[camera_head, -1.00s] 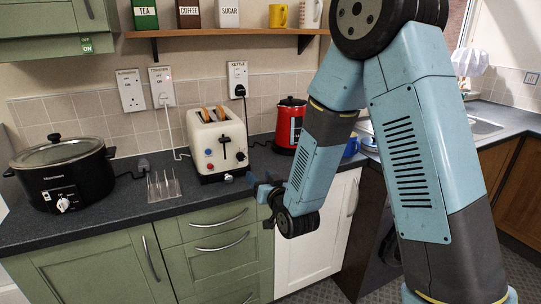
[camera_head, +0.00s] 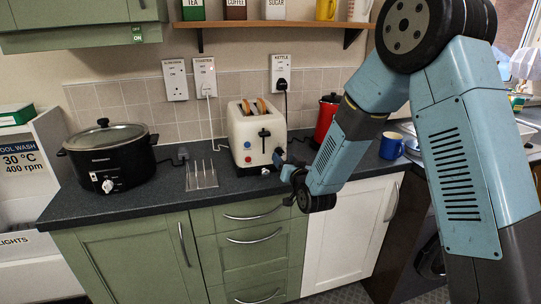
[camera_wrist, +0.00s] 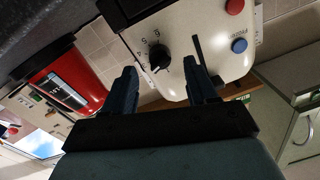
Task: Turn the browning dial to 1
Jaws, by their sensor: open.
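The cream toaster (camera_head: 240,122) stands on the dark counter with two slices of bread in its slots. In the wrist view its front is upside down, with the black browning dial (camera_wrist: 158,57) and printed numbers around it. I cannot read the dial's setting. A dark lever slot (camera_wrist: 203,60), a red button (camera_wrist: 235,6) and a blue button (camera_wrist: 239,45) are beside it. My gripper (camera_wrist: 161,72) is open, its fingers on either side of the dial in that view; contact cannot be told. In the head view my gripper (camera_head: 281,164) is at the toaster's lower right front.
A red kettle (camera_head: 326,118) stands behind my arm, right of the toaster. A blue mug (camera_head: 392,146) is further right. A wire rack (camera_head: 202,180) and black slow cooker (camera_head: 108,160) are at left. A shelf (camera_head: 280,25) runs above. Bare counter (camera_head: 150,200) lies in front.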

